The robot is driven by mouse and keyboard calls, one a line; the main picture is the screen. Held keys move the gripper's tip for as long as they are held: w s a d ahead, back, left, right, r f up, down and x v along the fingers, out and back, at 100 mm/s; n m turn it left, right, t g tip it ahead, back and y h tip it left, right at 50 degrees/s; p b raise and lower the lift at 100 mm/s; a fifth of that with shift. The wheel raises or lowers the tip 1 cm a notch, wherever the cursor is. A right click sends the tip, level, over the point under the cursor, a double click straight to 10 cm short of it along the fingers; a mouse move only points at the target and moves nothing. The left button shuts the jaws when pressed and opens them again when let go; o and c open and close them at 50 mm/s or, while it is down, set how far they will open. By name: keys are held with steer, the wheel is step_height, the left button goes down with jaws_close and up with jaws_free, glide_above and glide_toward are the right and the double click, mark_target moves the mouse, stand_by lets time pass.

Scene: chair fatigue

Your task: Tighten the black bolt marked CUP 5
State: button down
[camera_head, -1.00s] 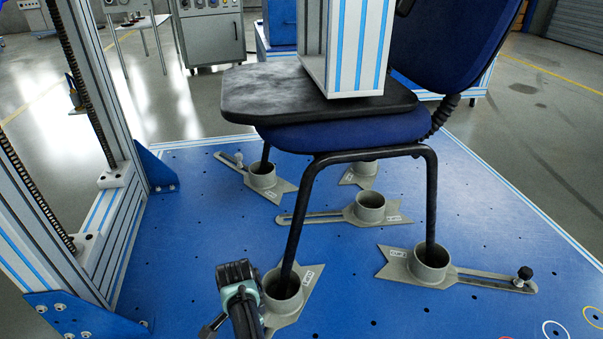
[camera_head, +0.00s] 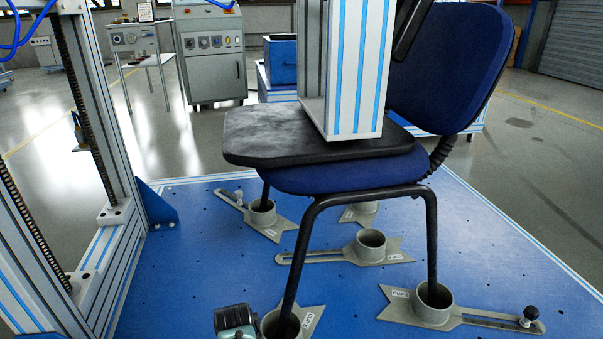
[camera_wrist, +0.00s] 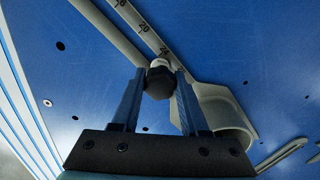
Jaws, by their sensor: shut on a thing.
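In the wrist view my gripper (camera_wrist: 157,76) is shut on a black bolt (camera_wrist: 158,84), its two fingers on either side of the knob. A pale metal piece shows just beyond the knob, by the slotted grey arm with a number scale (camera_wrist: 145,28). A grey cup (camera_wrist: 222,110) is right of the fingers. In the head view a dark part of my arm shows at the bottom edge, beside the front cup (camera_head: 271,322), which holds a chair leg. That cup's label is too small to read surely. The gripped bolt is hidden there.
The blue chair (camera_head: 345,174) stands with its legs in grey cups on the blue platform (camera_head: 190,275). Another black bolt (camera_head: 530,313) is at the right cup's arm (camera_head: 480,316). An empty cup (camera_head: 370,245) is in the middle. A frame column (camera_head: 105,170) rises at left.

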steer(key=m, duration=0.3)
steer(key=shift+c, duration=2.2)
jaws_free()
steer(key=n, duration=0.3)
steer(key=shift+n, duration=0.3)
steer(key=n, duration=0.4)
